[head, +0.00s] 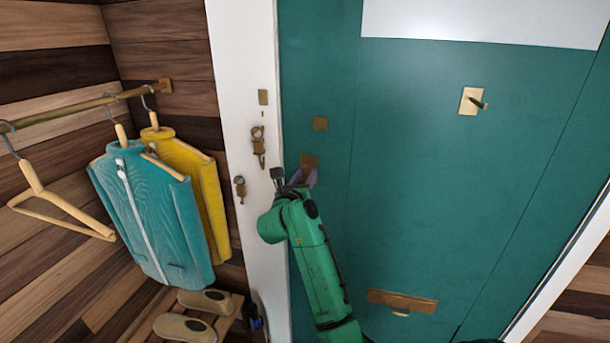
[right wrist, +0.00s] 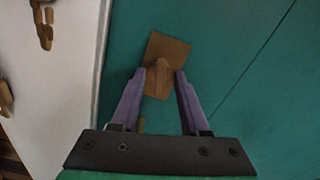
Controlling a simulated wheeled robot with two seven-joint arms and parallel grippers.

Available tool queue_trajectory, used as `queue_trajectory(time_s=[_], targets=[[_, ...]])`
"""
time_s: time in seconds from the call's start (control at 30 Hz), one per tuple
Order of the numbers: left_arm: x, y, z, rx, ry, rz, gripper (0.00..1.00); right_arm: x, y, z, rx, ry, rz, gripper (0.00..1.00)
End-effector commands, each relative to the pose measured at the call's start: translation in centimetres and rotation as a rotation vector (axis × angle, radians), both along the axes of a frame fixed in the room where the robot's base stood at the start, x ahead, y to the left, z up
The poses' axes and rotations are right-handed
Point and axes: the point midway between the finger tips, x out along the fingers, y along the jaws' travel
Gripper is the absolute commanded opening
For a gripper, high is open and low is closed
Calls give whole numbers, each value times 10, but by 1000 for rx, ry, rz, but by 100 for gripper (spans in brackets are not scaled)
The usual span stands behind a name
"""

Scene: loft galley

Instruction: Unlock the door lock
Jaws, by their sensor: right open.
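The teal door (head: 420,190) fills the middle of the head view and looks shut. The door lock, a brown plate (head: 309,161) with a raised turn piece, is near the door's left edge. In the right wrist view the turn piece (right wrist: 159,75) stands out from its plate (right wrist: 168,52), between my fingertips. My right gripper (head: 302,178) is open, its purple fingers (right wrist: 155,88) on either side of the turn piece; I cannot tell whether they touch it. My left gripper is not in view.
Brass fittings (head: 258,140) and keys (head: 240,188) are on the white frame (head: 240,60). Jackets (head: 155,215) hang at left above shoes (head: 185,328). A mail slot (head: 402,301) is low on the door.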

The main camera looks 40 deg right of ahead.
Motion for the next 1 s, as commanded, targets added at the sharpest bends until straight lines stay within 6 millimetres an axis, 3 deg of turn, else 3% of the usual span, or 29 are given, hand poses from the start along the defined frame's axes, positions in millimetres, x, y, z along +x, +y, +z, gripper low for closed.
queue_trajectory(time_s=[0.03,0.13,0.17,0.33,0.53,0.83,0.87,0.9,0.93,1.0], targets=[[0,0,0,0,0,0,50,0,0,0,0,0,0,45],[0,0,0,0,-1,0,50,0,0,0,-1,1,0,7],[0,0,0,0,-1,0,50,0,0,0,-1,1,0,0],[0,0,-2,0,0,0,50,0,1,-1,5,-7,0,0],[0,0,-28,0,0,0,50,0,1,-5,130,-189,1,0],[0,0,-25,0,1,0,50,0,1,0,155,-221,0,0],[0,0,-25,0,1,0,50,0,1,0,155,-221,0,23],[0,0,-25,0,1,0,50,0,1,0,155,-221,0,38],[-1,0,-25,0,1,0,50,0,1,0,154,-220,0,45],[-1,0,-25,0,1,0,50,0,1,0,153,-221,0,45]])
